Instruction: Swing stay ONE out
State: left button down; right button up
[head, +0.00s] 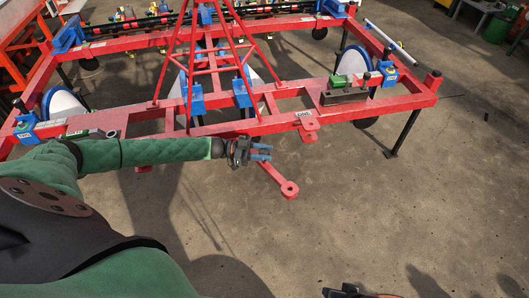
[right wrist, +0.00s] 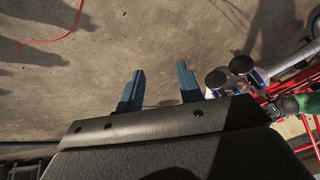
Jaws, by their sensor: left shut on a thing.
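A red stay bar (head: 274,175) with a ring at its free end (head: 289,189) sticks out from the front of the red frame, above the floor. A red bracket with a white plate that seems to read ONE (head: 305,116) is on the front beam, to the right. My left gripper (head: 268,153) reaches in from the left and is shut on the stay near its frame end. The blue fingers partly hide the bar there, and its pivot is hidden. My right gripper (right wrist: 160,69) is open and empty over bare floor in the right wrist view.
The red planter frame (head: 380,106) fills the back, with blue brackets, white discs and a lattice tower (head: 205,60). A dark support leg (head: 404,133) stands at the right. The concrete floor (head: 350,210) in front is clear. A thin red line (right wrist: 62,36) lies on the floor.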

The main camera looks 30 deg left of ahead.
pick_arm(q)
jog(key=c, duration=0.9)
grip_release()
jog(key=shift+a, duration=0.1)
jog(key=shift+c, duration=0.2)
pick_arm(e)
jog(key=shift+s+f, duration=0.15)
jog(key=shift+s, duration=0.15)
